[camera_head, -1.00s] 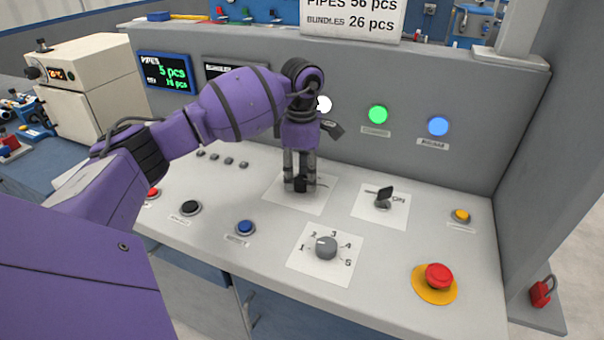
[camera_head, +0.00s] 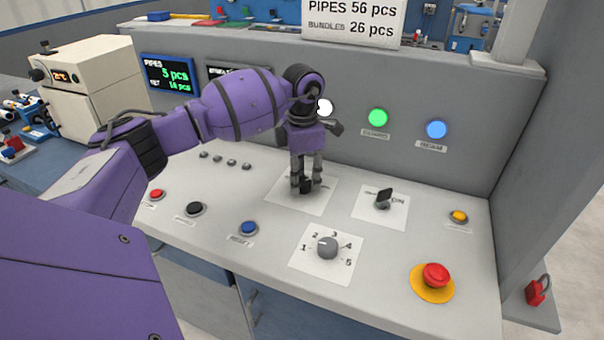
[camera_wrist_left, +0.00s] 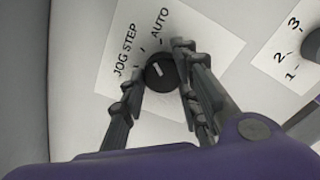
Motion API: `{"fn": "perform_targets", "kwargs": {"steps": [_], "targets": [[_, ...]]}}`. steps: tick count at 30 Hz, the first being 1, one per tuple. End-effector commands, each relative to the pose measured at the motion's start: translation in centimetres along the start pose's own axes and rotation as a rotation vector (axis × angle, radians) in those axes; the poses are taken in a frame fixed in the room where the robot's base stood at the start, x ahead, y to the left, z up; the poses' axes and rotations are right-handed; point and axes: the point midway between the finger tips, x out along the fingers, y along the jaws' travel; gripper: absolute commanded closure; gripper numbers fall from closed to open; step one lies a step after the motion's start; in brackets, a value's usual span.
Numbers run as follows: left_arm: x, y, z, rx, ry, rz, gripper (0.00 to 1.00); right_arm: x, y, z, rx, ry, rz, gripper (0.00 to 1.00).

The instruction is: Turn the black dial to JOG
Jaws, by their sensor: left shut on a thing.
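The black dial (camera_wrist_left: 160,73) sits on a white label plate (camera_wrist_left: 115,35) printed JOG, STEP and AUTO. In the left wrist view its top carries a short, slanted white mark; I cannot tell for sure which word it points to. My left gripper (camera_wrist_left: 158,86) has its fingers on either side of the dial and is shut on it. In the head view the left gripper (camera_head: 306,184) points down at the panel, with the dial (camera_head: 306,187) partly hidden between its fingertips. My right gripper is not in view.
To the right is a black switch (camera_head: 384,197) marked ON. In front are a numbered grey knob (camera_head: 327,247) and a blue button (camera_head: 249,228). A red emergency button (camera_head: 435,274) is at front right. The grey back wall (camera_head: 400,150) with lit lamps rises behind.

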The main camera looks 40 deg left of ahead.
Motion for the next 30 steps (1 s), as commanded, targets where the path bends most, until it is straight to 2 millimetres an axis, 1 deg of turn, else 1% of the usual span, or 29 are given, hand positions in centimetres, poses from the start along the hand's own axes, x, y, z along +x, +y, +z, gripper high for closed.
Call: {"fn": "perform_targets", "kwargs": {"steps": [1, 5, 18, 24, 30], "targets": [[-0.7, 0.4, 0.1, -0.049, -0.009, 0.013, 0.97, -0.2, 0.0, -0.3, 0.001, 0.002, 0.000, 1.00], [-0.7, 0.5, 0.0, -0.173, -0.011, 0.014, 0.97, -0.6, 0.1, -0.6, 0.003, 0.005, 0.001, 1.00], [-0.9, 0.5, -0.3, -0.590, -0.015, 0.014, 0.97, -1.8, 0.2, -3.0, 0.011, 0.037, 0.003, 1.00], [-0.9, 0.5, -0.4, -0.756, -0.015, 0.012, 0.97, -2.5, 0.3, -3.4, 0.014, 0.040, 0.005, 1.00], [-0.8, 0.5, -0.5, -0.883, -0.014, 0.012, 0.97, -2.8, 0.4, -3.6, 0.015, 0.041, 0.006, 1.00]]}}
